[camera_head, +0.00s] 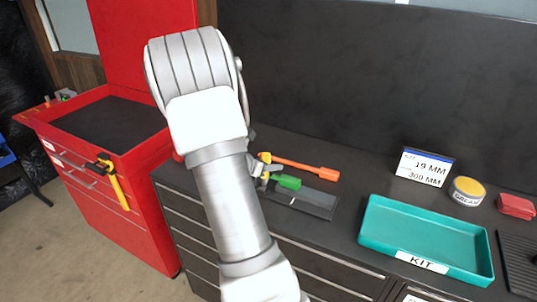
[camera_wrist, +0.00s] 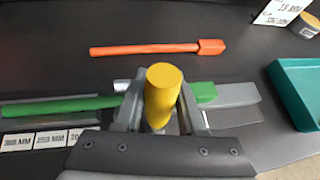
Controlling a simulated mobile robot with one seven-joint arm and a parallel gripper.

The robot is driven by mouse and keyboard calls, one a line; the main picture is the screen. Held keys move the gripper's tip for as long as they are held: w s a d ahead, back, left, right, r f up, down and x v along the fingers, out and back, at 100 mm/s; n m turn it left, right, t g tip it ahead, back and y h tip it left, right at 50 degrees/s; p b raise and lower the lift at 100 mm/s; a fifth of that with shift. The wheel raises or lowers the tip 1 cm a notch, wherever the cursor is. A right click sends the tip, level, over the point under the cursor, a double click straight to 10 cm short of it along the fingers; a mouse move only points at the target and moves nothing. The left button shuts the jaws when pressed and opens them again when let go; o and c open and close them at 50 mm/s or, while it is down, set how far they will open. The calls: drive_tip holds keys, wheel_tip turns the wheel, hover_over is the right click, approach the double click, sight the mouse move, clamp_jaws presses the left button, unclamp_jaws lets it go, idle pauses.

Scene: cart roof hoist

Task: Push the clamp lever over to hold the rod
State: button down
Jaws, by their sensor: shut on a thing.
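My gripper (camera_wrist: 160,112) is shut on a yellow round-ended handle (camera_wrist: 164,78), which stands up between the fingers. The handle's lower part and what it joins are hidden by my gripper. In the head view my gripper (camera_head: 262,170) is over the bench, with a bit of the yellow handle (camera_head: 265,157) beside it. A green-handled tool (camera_wrist: 60,107) lies in a grey holder just behind the fingers. On the red cart's front corner, a black bracket (camera_head: 104,162) carries a yellow lever (camera_head: 117,190) hanging down, far from my gripper. I cannot make out a rod.
An orange tool (camera_wrist: 150,49) lies behind the green one on the dark bench. A teal KIT tray (camera_head: 385,235), a size sign (camera_head: 424,167) and a yellow-topped tin (camera_head: 467,190) stand to the right. The red cart (camera_head: 110,225), its lid raised, stands left.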

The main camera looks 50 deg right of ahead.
drive_tip(key=shift+w+d+y+p, duration=0.1)
drive_tip(key=shift+d+y+p, duration=0.4)
drive_tip(key=shift+p, duration=0.7)
drive_tip(key=shift+f+y+p, duration=0.3)
drive_tip(key=shift+y+p, duration=0.1)
drive_tip(key=shift+p, duration=0.05)
drive_tip(key=shift+f, duration=0.1)
drive_tip(key=c, duration=0.5)
unclamp_jaws()
drive_tip(key=w+v, duration=0.1)
drive_tip(key=v, duration=1.6)
drive_tip(key=shift+s+p, duration=0.25)
drive_tip(key=shift+p, duration=0.1)
